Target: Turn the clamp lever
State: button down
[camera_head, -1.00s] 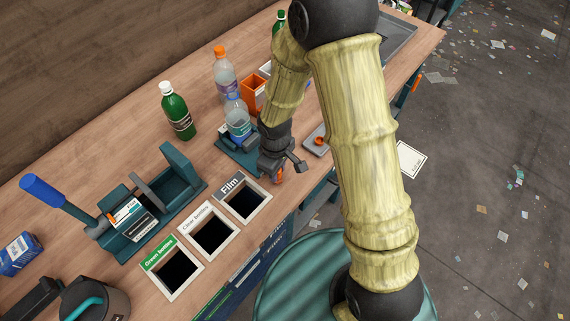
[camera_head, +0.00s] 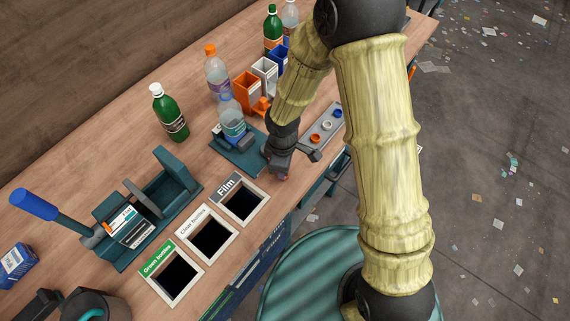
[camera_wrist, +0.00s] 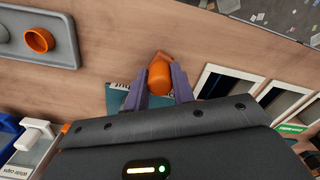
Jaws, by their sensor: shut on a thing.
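The orange clamp lever (camera_wrist: 160,76) sits between the two dark fingers of my gripper (camera_wrist: 161,88) in the wrist view. My gripper (camera_head: 281,172) is shut on it, low at the front edge of the bench. In the head view the lever is mostly hidden by the fingers. The teal clamp base (camera_head: 229,153) lies just left of my gripper, and a clear bottle with a blue label (camera_head: 232,122) stands at it. A corner of the teal base also shows in the wrist view (camera_wrist: 117,100).
Framed openings labelled Film (camera_head: 244,200), Clear bottles (camera_head: 207,238) and Green bottles (camera_head: 172,276) lie to the left. A grey tray with caps (camera_head: 321,127) lies right of my gripper. A green bottle (camera_head: 170,113) and small bins, one orange (camera_head: 245,91), stand behind.

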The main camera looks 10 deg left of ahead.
jog(key=shift+w+r, duration=0.1)
jog(key=shift+w, duration=0.05)
jog(key=c, duration=1.2)
grip_release()
jog(key=shift+o, duration=0.2)
notch_tip(320, 180, up, 17)
jog(key=p, duration=0.1)
jog(key=shift+r+p, duration=0.15)
jog(key=shift+p, duration=0.25)
jog(key=shift+d, duration=0.1)
jog(key=s+d+m+t, duration=0.2)
jog(key=s+d+m, duration=0.1)
jog(key=d+m, duration=1.4)
jog(key=d, duration=0.4)
jog(key=shift+s+d+r+t, duration=0.15)
jog(key=shift+r+t, duration=0.15)
jog(key=shift+r, duration=0.1)
